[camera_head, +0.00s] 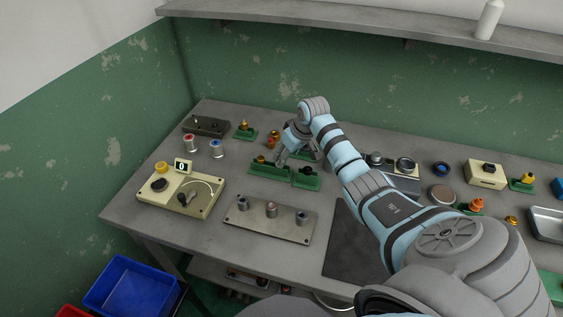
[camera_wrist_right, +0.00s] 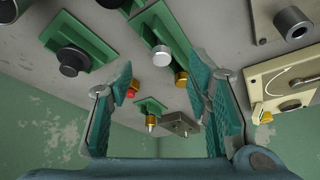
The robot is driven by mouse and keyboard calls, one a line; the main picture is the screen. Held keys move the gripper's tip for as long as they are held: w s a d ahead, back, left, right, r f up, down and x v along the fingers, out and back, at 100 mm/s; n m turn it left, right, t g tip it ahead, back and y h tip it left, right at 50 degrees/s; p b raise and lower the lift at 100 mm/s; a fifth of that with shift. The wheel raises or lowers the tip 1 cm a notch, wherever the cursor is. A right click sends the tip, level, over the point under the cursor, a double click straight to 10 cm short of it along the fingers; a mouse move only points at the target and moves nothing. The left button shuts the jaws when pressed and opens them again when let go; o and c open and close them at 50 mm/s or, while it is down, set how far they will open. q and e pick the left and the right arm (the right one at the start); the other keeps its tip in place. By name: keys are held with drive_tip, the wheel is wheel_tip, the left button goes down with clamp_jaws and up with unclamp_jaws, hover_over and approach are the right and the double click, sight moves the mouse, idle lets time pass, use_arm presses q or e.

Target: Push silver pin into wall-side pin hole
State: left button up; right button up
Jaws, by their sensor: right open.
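In the right wrist view, a short silver pin (camera_wrist_right: 161,54) sticks up from a long green fixture (camera_wrist_right: 172,32), beside a gold knob (camera_wrist_right: 181,79). The pin lies in the gap between my gripper's fingers, beyond the fingertips. My right gripper (camera_wrist_right: 165,85) is open and empty, with teal pads apart. In the head view my right gripper (camera_head: 281,156) hangs over the rear of the green fixture (camera_head: 269,171); it partly hides the pin area. I cannot tell which opening is the wall-side hole. My left gripper is not in view.
A second green fixture with a black knob (camera_head: 306,171) stands to the right. A metal plate with posts (camera_head: 271,225) lies in front, a beige box with a dial (camera_head: 180,194) to the left. A dark block (camera_head: 206,126) and small green stand (camera_head: 245,133) are near the wall.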

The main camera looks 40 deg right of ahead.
drive_tip(key=f, duration=0.1)
drive_tip(key=w+f, duration=0.2)
drive_tip(key=shift+w+a+f+b, duration=0.2)
drive_tip(key=shift+a+b, duration=0.1)
drive_tip(key=shift+b, duration=0.05)
drive_tip(key=w+f, duration=0.2)
drive_tip(key=shift+d+f+b, duration=0.15)
drive_tip(key=shift+f+b, duration=0.15)
drive_tip(key=shift+b, duration=0.05)
drive_tip(key=shift+s+r, duration=0.1)
drive_tip(key=shift+s, duration=0.15)
drive_tip(key=shift+s+r, duration=0.25)
drive_tip(key=shift+s, duration=0.05)
drive_tip(key=c, duration=0.6)
clamp_jaws()
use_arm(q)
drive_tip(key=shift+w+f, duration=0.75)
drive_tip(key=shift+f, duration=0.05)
use_arm(e)
drive_tip(key=shift+w+f, duration=0.1)
